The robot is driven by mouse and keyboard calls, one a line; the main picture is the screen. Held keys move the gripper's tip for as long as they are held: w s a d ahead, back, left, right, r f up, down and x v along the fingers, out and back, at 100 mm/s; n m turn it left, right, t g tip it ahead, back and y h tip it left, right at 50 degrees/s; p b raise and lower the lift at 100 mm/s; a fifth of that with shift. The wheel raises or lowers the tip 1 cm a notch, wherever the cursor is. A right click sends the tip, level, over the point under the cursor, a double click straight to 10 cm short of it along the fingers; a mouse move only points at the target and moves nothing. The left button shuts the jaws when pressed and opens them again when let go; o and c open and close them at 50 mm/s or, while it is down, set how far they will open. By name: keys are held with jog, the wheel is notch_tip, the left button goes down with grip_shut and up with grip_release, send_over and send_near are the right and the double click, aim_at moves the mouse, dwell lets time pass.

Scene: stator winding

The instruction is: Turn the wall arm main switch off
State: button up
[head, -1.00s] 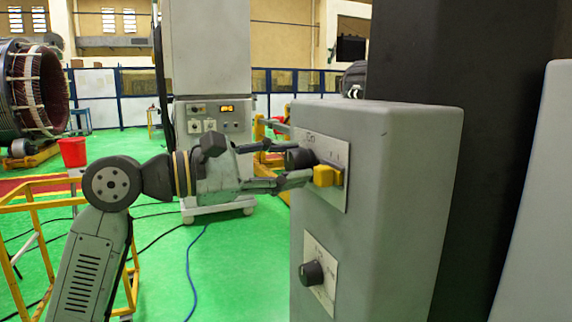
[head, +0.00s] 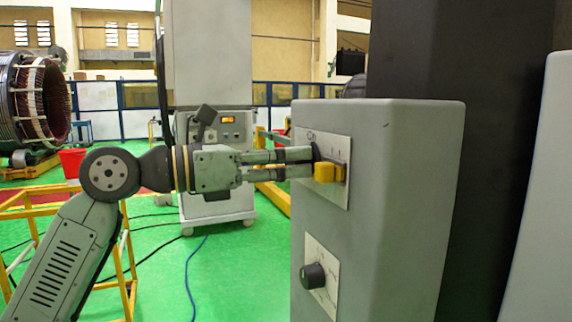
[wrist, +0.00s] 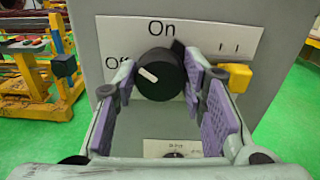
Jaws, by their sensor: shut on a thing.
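The main switch is a round black knob (wrist: 168,80) on a white plate (wrist: 110,28) on the grey wall arm box (head: 390,180). "On" is printed above the knob and "Off" to its left. In the wrist view its white mark lies on the left side of the face, slanting towards the "Off" side. My gripper (head: 312,163) is level in front of the plate, its fingers on opposite sides of the knob. In the wrist view my gripper (wrist: 160,70) is shut on the knob. In the head view the fingers hide most of the knob.
A yellow block (head: 325,172) sticks out right beside the knob, close to my fingertips. A second black knob (head: 312,274) is lower on the same box. A grey cabinet (head: 208,60) stands behind my arm. Yellow rails (head: 120,270) and cables lie on the green floor.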

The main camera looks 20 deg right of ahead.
jog(key=n, duration=0.7)
jog(key=shift+w, duration=0.15)
jog(key=shift+r, duration=0.1)
dwell(0.5)
jog(key=o, duration=1.2)
jog(key=shift+c, duration=0.2)
jog(key=shift+a, duration=0.1)
jog(key=a, duration=1.2)
jog(key=shift+s, duration=0.25)
